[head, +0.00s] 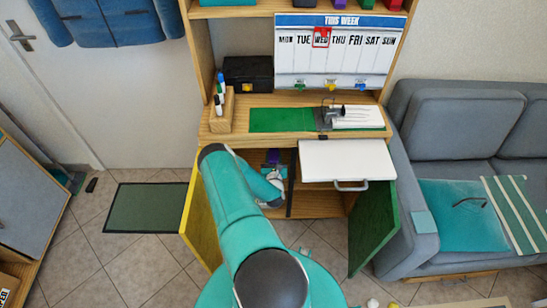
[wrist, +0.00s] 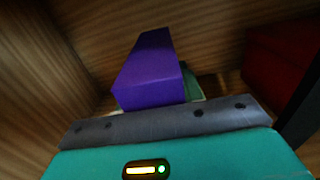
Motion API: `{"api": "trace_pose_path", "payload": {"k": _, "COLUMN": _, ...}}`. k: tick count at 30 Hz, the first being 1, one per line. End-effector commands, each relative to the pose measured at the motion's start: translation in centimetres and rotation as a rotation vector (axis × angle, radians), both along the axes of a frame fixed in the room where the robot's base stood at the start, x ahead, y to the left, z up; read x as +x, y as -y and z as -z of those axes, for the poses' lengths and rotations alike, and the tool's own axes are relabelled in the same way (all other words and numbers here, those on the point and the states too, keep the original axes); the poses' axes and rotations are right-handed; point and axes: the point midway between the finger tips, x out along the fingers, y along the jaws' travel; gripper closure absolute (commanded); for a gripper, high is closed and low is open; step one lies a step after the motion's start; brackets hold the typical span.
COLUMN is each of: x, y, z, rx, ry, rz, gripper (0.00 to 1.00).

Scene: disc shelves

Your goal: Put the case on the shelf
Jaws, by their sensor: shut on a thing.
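A purple case (wrist: 150,68) stands out beyond my gripper (wrist: 160,108) in the wrist view, inside a wood-walled compartment. My gripper is shut on the purple case; the fingers are mostly hidden behind the grey bar and the case. In the head view my arm reaches into the open lower left part of the wooden cabinet, where my gripper (head: 274,172) shows small beside a purple patch (head: 272,157), which looks like the case. The wooden shelf (head: 240,12) at the top of the unit holds several coloured things, cut off by the picture edge.
A dark red box (wrist: 278,62) stands at the right in the compartment. The yellow door (head: 199,215) and green door (head: 374,228) are open on both sides of my arm. A white drawer or board (head: 346,160) juts out at the right. A sofa (head: 450,140) stands further right.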

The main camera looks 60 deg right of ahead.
Motion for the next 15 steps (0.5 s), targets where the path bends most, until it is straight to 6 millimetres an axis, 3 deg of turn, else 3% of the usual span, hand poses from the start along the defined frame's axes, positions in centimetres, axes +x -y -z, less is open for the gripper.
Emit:
{"api": "trace_pose_path", "payload": {"k": 7, "x": 0.00, "y": -0.01, "z": 0.25, "rx": -0.001, "ry": 0.000, "rz": -0.001, "gripper": 1.00}}
{"api": "trace_pose_path", "payload": {"k": 8, "x": -0.02, "y": -0.01, "z": 0.24, "rx": 0.000, "ry": 0.000, "rz": 0.000, "gripper": 0.56}}
{"api": "trace_pose_path", "payload": {"k": 9, "x": -0.02, "y": -0.01, "z": 0.22, "rx": 0.000, "ry": 0.000, "rz": 0.000, "gripper": 0.48}}
{"api": "trace_pose_path", "payload": {"k": 11, "x": -0.02, "y": -0.01, "z": 0.22, "rx": 0.000, "ry": 0.000, "rz": 0.000, "gripper": 0.40}}
{"api": "trace_pose_path", "payload": {"k": 15, "x": -0.02, "y": -0.01, "z": 0.21, "rx": 0.000, "ry": 0.000, "rz": 0.000, "gripper": 0.40}}
